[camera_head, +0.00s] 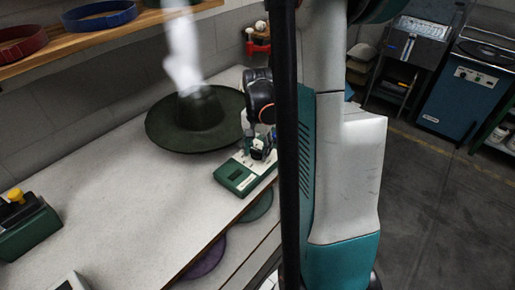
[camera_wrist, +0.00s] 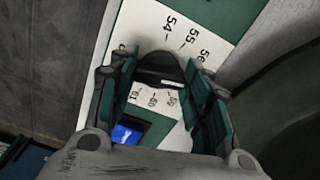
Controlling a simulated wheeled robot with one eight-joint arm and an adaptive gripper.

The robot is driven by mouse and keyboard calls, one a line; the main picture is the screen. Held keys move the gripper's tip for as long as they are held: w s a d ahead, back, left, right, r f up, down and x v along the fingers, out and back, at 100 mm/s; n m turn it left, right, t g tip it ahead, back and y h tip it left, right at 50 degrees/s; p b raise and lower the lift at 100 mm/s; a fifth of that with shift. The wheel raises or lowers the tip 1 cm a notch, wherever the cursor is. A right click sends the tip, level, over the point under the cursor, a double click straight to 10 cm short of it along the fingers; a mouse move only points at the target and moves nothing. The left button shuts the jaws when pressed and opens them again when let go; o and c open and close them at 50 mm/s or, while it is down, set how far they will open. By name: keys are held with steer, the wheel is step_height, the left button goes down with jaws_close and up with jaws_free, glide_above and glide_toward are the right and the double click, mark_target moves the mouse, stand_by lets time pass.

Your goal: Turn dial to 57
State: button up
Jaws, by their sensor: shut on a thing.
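The dial (camera_wrist: 158,66) is a black knob on a white plate, with a white mark (camera_wrist: 172,84) on its right side. Printed numbers 54, 55 and 56 show above it, and 59, 60 and 61 below. The numbers between are hidden behind my right finger, so the exact reading is unclear. My gripper (camera_wrist: 163,78) has one finger on each side of the knob and is shut on it. In the head view, my gripper (camera_head: 259,150) is over the far end of the green and white control box (camera_head: 236,177), and hides the dial.
A dark green wide-brimmed hat (camera_head: 170,135) lies on the counter (camera_head: 120,180) behind the box, with white steam above. A green box with a yellow knob (camera_head: 16,196) stands at left. A wooden shelf (camera_head: 125,35) runs above. The middle counter is clear.

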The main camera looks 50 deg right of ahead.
mark_target(257, 150)
steer(key=o, duration=1.1)
steer(key=shift+c, duration=0.2)
step_height(257, 150, up, 12)
